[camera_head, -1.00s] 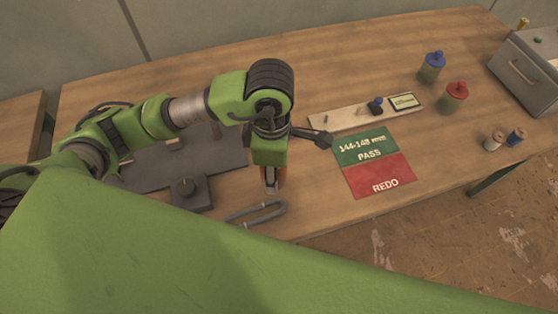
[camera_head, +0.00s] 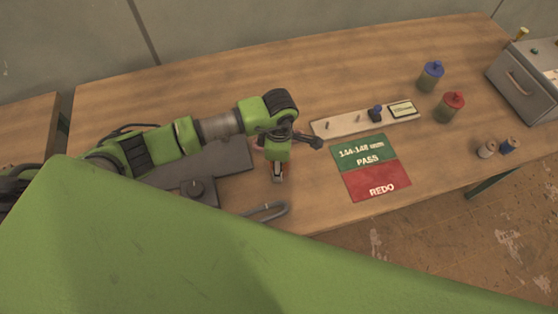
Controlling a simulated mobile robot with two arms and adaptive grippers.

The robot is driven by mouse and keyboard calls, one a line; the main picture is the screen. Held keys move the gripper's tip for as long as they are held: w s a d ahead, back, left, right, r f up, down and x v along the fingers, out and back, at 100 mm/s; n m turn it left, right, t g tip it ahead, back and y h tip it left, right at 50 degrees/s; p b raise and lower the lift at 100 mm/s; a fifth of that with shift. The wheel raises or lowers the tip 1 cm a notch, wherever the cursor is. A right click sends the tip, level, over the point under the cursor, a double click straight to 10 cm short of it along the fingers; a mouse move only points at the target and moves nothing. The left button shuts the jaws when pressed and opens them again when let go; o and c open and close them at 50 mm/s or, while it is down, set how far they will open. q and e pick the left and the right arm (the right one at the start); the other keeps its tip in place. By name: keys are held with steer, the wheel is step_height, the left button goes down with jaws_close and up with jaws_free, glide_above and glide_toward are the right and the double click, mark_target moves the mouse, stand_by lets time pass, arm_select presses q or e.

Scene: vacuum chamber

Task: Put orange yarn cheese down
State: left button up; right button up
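My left gripper (camera_head: 278,179) points down at the near part of the wooden table, left of the green and red mat. A small orange patch (camera_head: 284,168) shows at its fingers. It may be the orange yarn cheese, but the fingers and wrist hide most of it. I cannot tell whether the fingers are shut on it or whether it touches the table. No other orange yarn cheese shows. My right gripper is not in view.
The PASS/REDO mat (camera_head: 371,167) lies right of the gripper, with a pale board (camera_head: 347,122) behind it. A grey loop (camera_head: 266,212) lies in front. Blue-lidded (camera_head: 431,74) and red-lidded (camera_head: 450,107) jars, two small spools (camera_head: 497,148) and a grey box (camera_head: 527,85) stand right.

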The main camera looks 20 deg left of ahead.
arm_select(q)
steer(key=shift+f, duration=0.15)
steer(key=o, duration=0.7)
steer(key=shift+f+b, duration=0.1)
steer(key=shift+b, duration=0.2)
steer(key=o, duration=0.5)
steer(key=shift+c, duration=0.2)
steer(key=shift+r+p, duration=0.35)
steer(key=shift+p, duration=0.05)
step_height(320, 180, up, 12)
steer(key=b, duration=0.4)
steer(key=shift+b, duration=0.3)
